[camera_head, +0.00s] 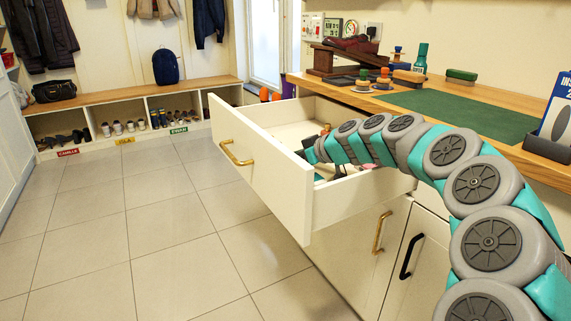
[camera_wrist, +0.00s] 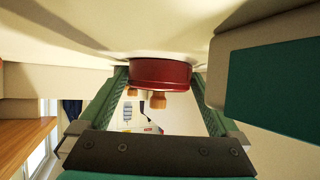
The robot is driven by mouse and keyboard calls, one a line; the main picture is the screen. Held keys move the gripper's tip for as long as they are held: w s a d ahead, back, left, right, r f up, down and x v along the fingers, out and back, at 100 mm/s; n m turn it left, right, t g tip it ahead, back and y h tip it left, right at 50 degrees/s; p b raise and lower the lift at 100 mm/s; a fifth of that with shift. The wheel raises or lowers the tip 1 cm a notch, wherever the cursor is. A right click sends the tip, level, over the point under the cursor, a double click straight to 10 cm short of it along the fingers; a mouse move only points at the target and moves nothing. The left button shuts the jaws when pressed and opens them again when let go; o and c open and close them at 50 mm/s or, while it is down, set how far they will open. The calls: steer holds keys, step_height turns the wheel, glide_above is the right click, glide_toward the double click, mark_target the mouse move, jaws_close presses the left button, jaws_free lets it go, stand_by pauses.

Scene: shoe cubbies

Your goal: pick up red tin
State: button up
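The red tin (camera_wrist: 160,73) is a low round tin, seen in the wrist view against a cream surface at the top of the picture. My gripper (camera_wrist: 162,76) has its two green fingers apart, one on each side of the tin, near its edges. A narrow gap seems to show on the right; I cannot tell whether the left finger touches. In the head view my arm reaches into the open white drawer (camera_head: 262,165), and my gripper (camera_head: 318,152) is mostly hidden there. The tin cannot be made out clearly in that view.
A block with a dark green face (camera_wrist: 275,92) is close on the right in the wrist view. The wooden counter (camera_head: 478,110) above the drawer holds a green mat (camera_head: 460,112) and shoe-care items. The tiled floor (camera_head: 130,240) left of the drawer is clear.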

steer(key=c, duration=1.1)
steer(key=shift+r, duration=0.1)
